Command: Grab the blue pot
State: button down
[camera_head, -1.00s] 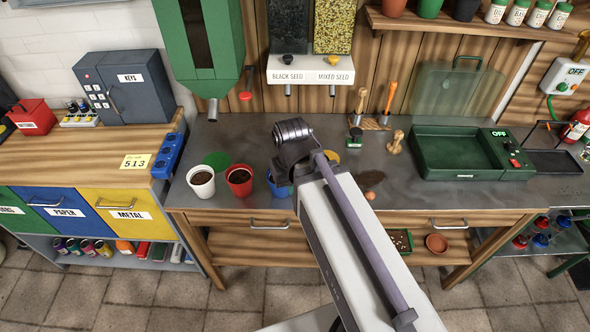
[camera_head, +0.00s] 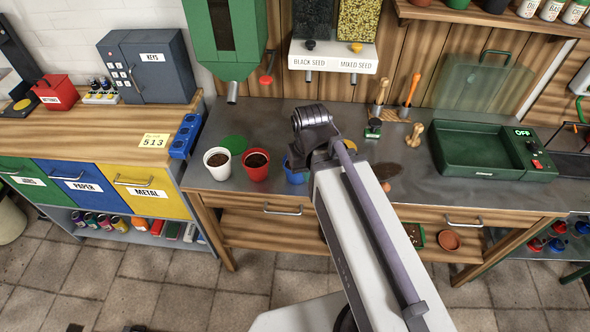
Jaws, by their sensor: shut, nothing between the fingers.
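The blue pot (camera_head: 294,177) stands on the grey metal bench top, just right of the red pot. My arm covers much of it, so only its left part shows. My arm reaches up from the lower right, and its dark joint is in front of and above the pot in the picture. My gripper's fingers cannot be made out; the arm hides that area.
A white pot (camera_head: 217,163) and a red pot (camera_head: 256,165), both soil-filled, stand left of the blue pot. A green disc (camera_head: 234,143) lies behind them. A green tray (camera_head: 480,150) is at the right. Seed dispensers (camera_head: 333,57) hang above.

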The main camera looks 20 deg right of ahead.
grip_release()
dwell(1.0)
